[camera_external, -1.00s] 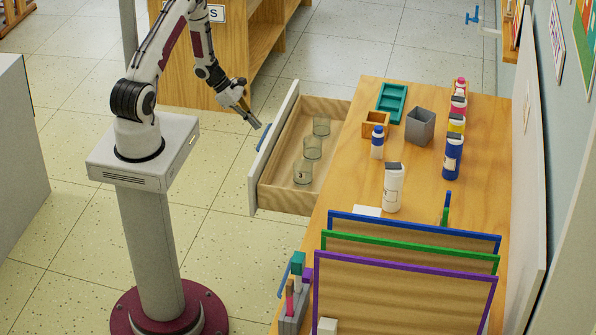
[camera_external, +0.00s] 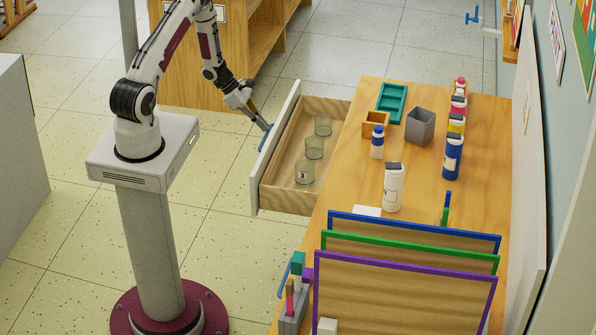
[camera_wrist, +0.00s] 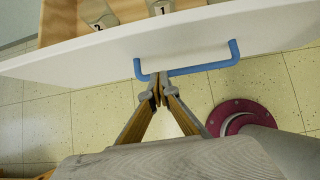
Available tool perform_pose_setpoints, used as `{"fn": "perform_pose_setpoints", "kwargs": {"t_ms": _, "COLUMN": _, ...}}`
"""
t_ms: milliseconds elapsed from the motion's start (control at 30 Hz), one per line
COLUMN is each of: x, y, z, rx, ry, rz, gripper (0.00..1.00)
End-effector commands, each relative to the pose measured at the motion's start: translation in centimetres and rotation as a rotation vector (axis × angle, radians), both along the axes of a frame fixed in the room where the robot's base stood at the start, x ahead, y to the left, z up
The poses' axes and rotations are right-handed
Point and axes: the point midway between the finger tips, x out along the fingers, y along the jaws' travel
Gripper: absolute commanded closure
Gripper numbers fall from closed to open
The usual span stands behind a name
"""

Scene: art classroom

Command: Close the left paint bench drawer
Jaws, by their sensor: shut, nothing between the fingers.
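The left paint bench drawer (camera_external: 284,200) is pulled out from the bench, with a white front (camera_external: 277,132) and a wooden inside. Its blue bar handle (camera_wrist: 204,68) crosses the outer face in the wrist view. My gripper (camera_external: 268,129) is shut and empty, with its fingertips (camera_wrist: 158,84) at the left part of the handle. They look to be touching or very near the handle; I cannot tell which. Several clear glass jars (camera_external: 314,147) stand in the drawer. Two jar tops with number labels, 2 (camera_wrist: 98,13) and 1 (camera_wrist: 160,7), show in the wrist view.
The bench top (camera_external: 420,190) carries paint bottles (camera_external: 393,187), a grey cup (camera_external: 420,126), a teal tray (camera_external: 391,102) and framed boards (camera_external: 400,290). A wooden shelf (camera_external: 240,60) stands behind the arm. The floor between my pedestal and the drawer is clear.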

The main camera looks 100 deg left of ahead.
Motion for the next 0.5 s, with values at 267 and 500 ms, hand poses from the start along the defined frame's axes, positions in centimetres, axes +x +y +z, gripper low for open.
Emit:
{"fn": "perform_pose_setpoints", "kwargs": {"t_ms": 267, "x": 4.6, "y": -0.1, "z": 0.0, "rx": 0.002, "ry": -0.002, "rz": -0.007, "gripper": 1.0}}
{"fn": "perform_pose_setpoints", "kwargs": {"t_ms": 500, "x": 9.7, "y": -0.1, "z": 0.0, "rx": 0.002, "ry": -0.002, "rz": -0.006, "gripper": 1.0}}
